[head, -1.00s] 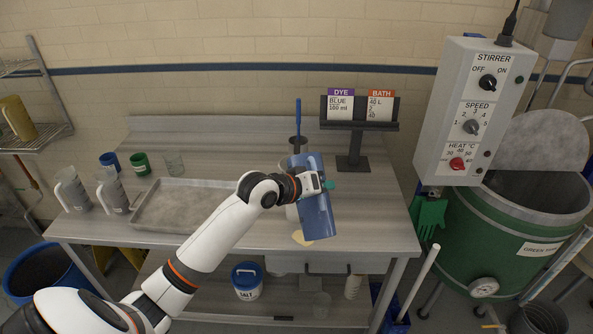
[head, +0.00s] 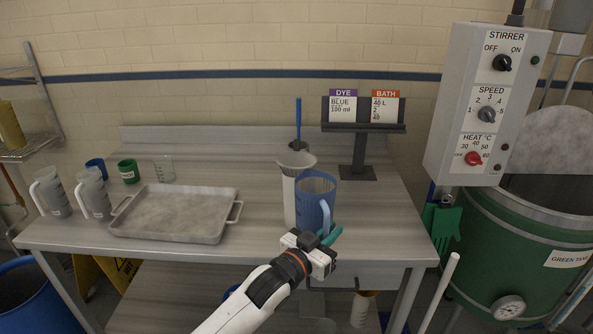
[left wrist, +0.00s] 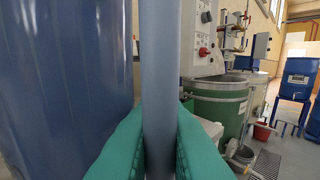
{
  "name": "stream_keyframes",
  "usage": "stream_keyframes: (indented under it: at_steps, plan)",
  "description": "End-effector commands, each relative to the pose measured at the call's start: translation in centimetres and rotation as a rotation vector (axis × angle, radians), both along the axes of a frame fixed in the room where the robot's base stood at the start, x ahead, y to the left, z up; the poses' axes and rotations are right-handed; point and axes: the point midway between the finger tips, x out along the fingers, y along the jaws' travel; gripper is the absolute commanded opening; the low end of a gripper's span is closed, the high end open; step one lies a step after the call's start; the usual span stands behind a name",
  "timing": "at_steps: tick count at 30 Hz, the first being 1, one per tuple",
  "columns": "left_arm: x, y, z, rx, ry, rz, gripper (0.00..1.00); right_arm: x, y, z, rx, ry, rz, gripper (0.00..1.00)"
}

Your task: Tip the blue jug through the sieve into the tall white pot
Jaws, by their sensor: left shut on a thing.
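The blue jug (head: 313,187) is upright near the front edge of the table, just right of the tall white pot (head: 289,205). A pale sieve (head: 296,159) appears to sit on the pot's mouth. My left gripper (head: 328,238) is shut on the jug's handle. In the left wrist view the green fingertips (left wrist: 159,140) close on the upright handle (left wrist: 158,70), and the jug's wall (left wrist: 65,80) fills the left side. I cannot tell whether the jug's base touches the table. The jug partly hides the pot. My right gripper is not in view.
A metal tray (head: 172,239) lies on the left of the table (head: 255,245), with grey jugs (head: 93,195) beside it. A dark holder with a blue-handled tool (head: 298,125) stands behind the pot. The card stand (head: 357,173) is at back right. The green tank (head: 490,240) stands to the right.

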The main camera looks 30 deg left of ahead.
Motion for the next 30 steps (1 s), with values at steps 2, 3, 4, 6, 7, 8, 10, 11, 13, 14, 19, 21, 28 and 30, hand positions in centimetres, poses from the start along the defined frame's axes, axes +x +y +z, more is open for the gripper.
stream_keyframes:
  at_steps: [2, 3, 4, 6, 7, 8, 10, 11, 13, 14, 19, 21, 28, 30]
  plan:
    - [0.0, 0.0, -0.1, 0.005, -0.007, 0.0, 0.0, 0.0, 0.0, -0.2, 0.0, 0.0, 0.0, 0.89]
    - [0.0, 0.0, 0.0, 0.006, -0.007, 0.0, 0.0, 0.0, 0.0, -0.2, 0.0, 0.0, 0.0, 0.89]
    - [0.0, 0.0, 0.0, 0.007, -0.008, 0.0, 0.0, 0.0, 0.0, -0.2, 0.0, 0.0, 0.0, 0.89]
    - [0.0, 0.0, 0.0, 0.006, -0.007, 0.0, 0.0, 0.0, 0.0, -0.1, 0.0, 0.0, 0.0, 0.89]
    - [0.0, 0.0, 0.0, 0.006, -0.007, 0.0, 0.0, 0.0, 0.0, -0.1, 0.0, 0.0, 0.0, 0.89]
    - [0.0, 0.0, 0.0, 0.006, -0.007, 0.0, 0.0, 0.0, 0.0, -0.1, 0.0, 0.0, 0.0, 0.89]
    - [0.0, 0.0, 0.0, 0.006, -0.007, 0.0, 0.0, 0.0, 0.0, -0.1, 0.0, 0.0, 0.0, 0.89]
    - [0.0, 0.0, 0.1, 0.006, -0.007, 0.0, 0.0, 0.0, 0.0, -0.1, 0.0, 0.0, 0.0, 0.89]
    - [0.0, 0.0, 0.3, 0.005, -0.007, 0.0, 0.0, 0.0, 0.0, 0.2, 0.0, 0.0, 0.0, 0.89]
    - [0.0, 0.0, 0.5, 0.005, -0.007, 0.0, 0.0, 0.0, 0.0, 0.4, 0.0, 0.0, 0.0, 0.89]
    - [0.0, 0.0, 2.2, 0.005, -0.007, 0.0, 0.0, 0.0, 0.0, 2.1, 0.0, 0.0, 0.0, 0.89]
    - [0.0, 0.0, 2.9, 0.005, -0.006, 0.0, 0.0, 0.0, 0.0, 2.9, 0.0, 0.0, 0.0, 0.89]
    - [0.0, 0.0, 5.0, 0.005, -0.006, 0.0, 0.0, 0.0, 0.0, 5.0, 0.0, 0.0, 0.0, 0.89]
    - [0.0, 0.0, 5.2, 0.005, -0.006, 0.0, 0.0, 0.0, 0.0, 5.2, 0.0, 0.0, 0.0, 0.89]
